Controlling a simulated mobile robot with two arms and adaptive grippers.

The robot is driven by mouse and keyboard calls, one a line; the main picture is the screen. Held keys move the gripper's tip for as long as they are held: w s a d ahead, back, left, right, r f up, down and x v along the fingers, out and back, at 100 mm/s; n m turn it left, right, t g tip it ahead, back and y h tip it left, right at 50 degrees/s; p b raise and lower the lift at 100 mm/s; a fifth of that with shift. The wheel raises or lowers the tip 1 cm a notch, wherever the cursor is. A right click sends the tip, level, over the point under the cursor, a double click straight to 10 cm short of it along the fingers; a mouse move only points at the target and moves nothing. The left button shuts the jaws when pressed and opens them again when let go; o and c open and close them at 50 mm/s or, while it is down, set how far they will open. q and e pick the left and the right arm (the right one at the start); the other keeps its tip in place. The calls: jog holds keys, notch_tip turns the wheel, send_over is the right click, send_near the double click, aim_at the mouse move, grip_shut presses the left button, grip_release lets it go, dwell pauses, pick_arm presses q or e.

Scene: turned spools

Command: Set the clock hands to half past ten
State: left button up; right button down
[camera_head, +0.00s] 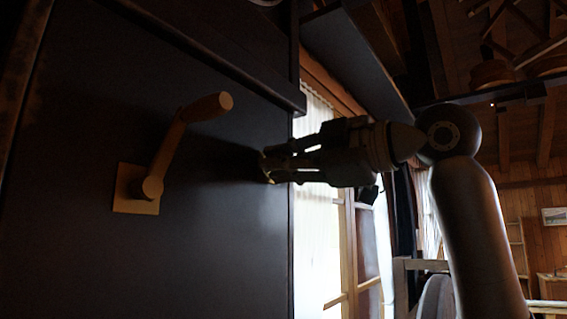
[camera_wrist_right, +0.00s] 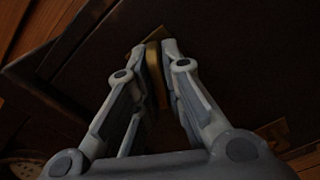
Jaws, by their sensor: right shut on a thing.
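My right gripper (camera_head: 268,168) reaches in from the right to the dark panel and is shut on a small brass-coloured piece. In the right wrist view the piece (camera_wrist_right: 153,72) stands upright between the fingers of the right gripper (camera_wrist_right: 160,48), against the dark surface. Its full shape is hidden by the fingers. A crank handle (camera_head: 167,150) on a square plate (camera_head: 134,205) is fixed to the panel left of the gripper, apart from it. I cannot make out clock hands or a dial in either view. My left gripper is not in view.
The dark panel (camera_head: 215,250) fills the left side, with a ledge (camera_head: 215,60) jutting out above the crank and gripper. A bright curtained window (camera_head: 315,240) lies beyond its right edge. Wooden furniture (camera_head: 418,265) stands further back at the right.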

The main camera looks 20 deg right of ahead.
jog(key=n, duration=0.5)
jog(key=shift+f+n, duration=0.1)
jog(key=shift+n, duration=0.3)
dwell(0.4)
jog(key=c, duration=1.6)
grip_release()
jog(key=shift+s, duration=0.1)
jog(key=v, duration=1.2)
